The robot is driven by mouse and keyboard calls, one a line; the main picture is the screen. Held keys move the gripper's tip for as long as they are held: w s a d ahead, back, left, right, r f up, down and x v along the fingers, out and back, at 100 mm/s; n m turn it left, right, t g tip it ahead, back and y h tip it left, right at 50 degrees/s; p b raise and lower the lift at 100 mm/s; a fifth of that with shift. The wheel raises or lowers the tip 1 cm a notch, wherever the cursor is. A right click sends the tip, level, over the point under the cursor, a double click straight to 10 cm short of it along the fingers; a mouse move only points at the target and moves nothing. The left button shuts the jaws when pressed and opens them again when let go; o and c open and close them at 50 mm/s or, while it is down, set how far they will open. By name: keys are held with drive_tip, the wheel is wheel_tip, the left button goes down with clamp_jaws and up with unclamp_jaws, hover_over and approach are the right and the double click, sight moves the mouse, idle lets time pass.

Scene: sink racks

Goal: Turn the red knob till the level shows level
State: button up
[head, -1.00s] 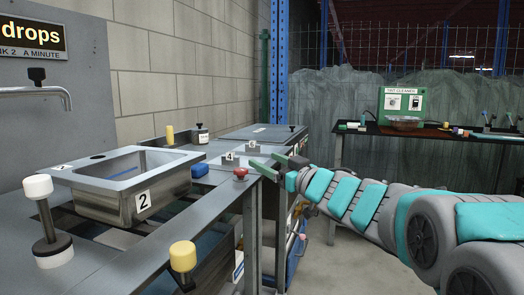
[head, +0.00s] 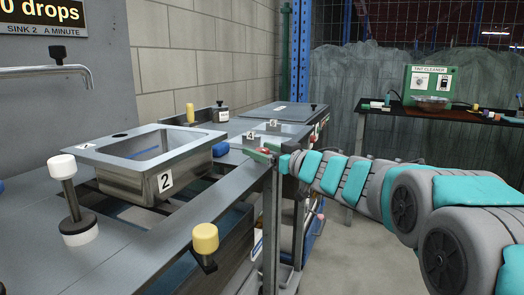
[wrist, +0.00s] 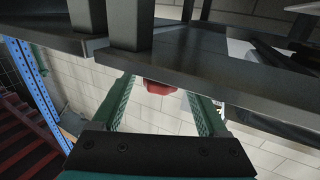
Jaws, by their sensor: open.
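The red knob (head: 265,151) is at the front right corner of the grey bench, mostly hidden by my gripper in the head view. In the wrist view the red knob (wrist: 159,87) shows between the far ends of my green fingers, under a dark metal edge. My gripper (wrist: 160,92) is open, with a gap visible beside the knob. In the head view my gripper (head: 260,149) reaches in from the right at the knob's height. I cannot make out the level or its reading.
A yellow knob (head: 205,238) and a white knob (head: 62,166) are nearer me. A dark side table (head: 440,115) stands at the back right.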

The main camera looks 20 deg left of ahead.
clamp_jaws()
idle(0.6)
